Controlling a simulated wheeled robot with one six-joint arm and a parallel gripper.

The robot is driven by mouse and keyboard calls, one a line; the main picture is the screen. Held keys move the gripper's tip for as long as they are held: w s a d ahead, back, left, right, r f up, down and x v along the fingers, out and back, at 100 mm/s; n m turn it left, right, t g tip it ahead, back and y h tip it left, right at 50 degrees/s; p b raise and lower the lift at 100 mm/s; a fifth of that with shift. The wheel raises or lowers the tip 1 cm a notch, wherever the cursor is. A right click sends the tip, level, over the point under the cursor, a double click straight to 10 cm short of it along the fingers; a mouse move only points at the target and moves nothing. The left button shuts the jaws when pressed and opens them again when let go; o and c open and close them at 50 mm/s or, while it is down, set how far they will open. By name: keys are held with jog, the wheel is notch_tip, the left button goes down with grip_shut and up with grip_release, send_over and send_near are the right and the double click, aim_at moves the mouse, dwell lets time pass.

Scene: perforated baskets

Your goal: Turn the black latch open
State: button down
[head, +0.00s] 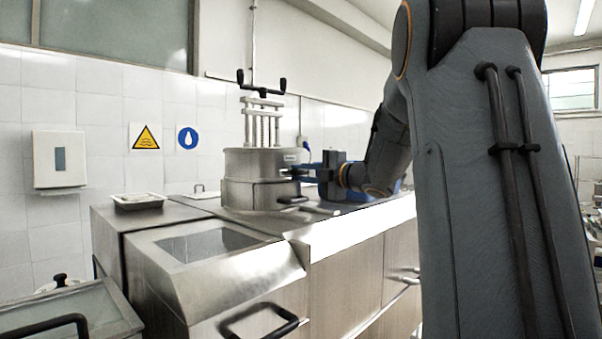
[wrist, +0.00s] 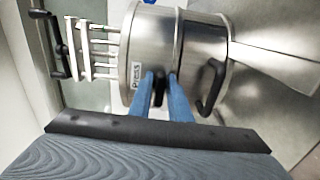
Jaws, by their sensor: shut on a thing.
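A round steel press (head: 258,177) with a "Press" label stands on the counter. It also shows turned sideways in the wrist view (wrist: 202,45). The black latch (wrist: 159,88) is on its side wall near the label, partly hidden by my fingers. My gripper (wrist: 165,80) has its two blue fingers on either side of the latch and is shut on it. In the head view my gripper (head: 305,173) reaches the press from the right, and the latch is too small to make out clearly there.
A black curved handle (wrist: 212,88) sits on the press beside my fingers. A black crank (head: 262,83) tops the press posts. A metal tray (head: 138,201) lies on the counter to the left. A steel basin (head: 205,245) is in front.

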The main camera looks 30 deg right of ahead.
jog(key=c, duration=1.8)
grip_release()
jog(key=shift+d, duration=0.1)
jog(key=b+v, duration=0.2)
jog(key=v, duration=0.5)
jog(key=shift+s+d+b, duration=0.15)
jog(key=shift+s+b, duration=0.2)
jog(key=shift+b, duration=0.05)
jog(key=shift+r, duration=0.1)
